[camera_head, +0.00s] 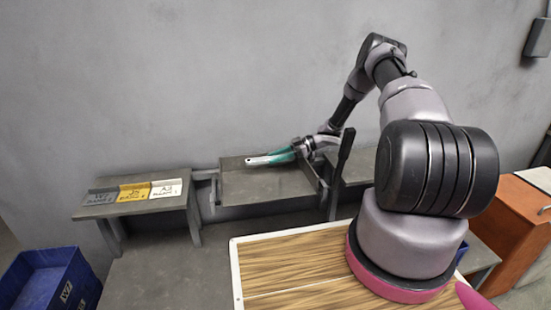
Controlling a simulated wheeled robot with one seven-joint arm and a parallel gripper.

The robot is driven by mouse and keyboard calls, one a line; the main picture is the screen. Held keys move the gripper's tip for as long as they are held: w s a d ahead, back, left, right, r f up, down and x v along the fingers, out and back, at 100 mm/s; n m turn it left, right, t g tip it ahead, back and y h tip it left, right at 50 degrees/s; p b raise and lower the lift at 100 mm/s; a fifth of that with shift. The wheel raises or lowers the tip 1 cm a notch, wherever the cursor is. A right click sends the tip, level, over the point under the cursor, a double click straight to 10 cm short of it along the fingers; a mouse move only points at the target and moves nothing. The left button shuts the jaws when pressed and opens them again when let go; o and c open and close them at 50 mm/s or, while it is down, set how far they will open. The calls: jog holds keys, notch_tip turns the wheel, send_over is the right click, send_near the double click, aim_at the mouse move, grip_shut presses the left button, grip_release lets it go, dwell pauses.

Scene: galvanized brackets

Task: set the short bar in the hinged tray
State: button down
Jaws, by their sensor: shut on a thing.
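My gripper (292,151) reaches in from the right and is shut on a pale bar (265,160), with teal showing where they meet. I cannot tell whether the teal belongs to the bar or to my fingers. The bar lies nearly level in the picture, its pale end pointing left. It is over the back part of the hinged tray (262,188), a grey flat tray with low side edges. I cannot tell whether the bar touches the tray.
A dark upright lever (342,165) stands at the tray's right side. A grey side table (140,207) on the left bears grey, yellow and white labelled plates (133,192). A blue bin (70,262) is at lower left. An orange-brown cabinet (511,222) stands right. The wall is close behind.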

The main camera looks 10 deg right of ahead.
jog(key=shift+f, duration=0.15)
jog(key=shift+f, duration=0.45)
jog(key=shift+c, duration=2.4)
grip_release()
jog(key=shift+r, duration=0.15)
jog(key=shift+r, duration=0.35)
jog(key=v, duration=1.2)
jog(key=shift+r, duration=0.1)
